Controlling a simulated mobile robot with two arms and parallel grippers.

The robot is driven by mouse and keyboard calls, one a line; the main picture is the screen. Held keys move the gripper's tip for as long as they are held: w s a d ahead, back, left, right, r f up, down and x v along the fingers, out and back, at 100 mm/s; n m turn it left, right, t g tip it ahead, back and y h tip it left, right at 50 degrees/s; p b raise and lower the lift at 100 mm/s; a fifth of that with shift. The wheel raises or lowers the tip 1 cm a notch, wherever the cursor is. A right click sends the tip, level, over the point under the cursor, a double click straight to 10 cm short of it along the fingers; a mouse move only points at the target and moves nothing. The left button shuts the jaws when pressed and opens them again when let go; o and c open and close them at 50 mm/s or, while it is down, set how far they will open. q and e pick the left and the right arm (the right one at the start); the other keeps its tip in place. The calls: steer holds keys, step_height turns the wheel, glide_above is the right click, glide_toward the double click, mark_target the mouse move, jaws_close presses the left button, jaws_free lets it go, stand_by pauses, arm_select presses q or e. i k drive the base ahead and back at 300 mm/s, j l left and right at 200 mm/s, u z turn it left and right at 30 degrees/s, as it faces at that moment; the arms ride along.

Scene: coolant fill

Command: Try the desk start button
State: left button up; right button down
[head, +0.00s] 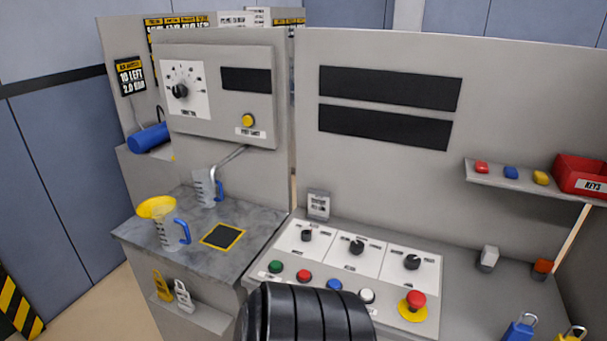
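The sloped control desk (329,272) stands at the lower middle. A row of push buttons runs along its front: a green button (275,266) at the left end, then a red button (303,275), a blue button (334,284) and a white button (367,295). I cannot read their labels, so which is the start button is not shown by text. A black ribbed part of my own arm rises at the bottom, just in front of the row and close below the blue button. Neither of my grippers shows.
A red mushroom button (415,301) on yellow is at the row's right. Three black knobs (357,247) sit above. On the left bench (200,225) stand two jugs, one with a yellow funnel (157,207). Dark displays (385,127) are on the wall. Padlocks (520,328) lie at right.

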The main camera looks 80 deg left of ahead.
mark_target(275, 266)
steer(key=u, duration=2.35)
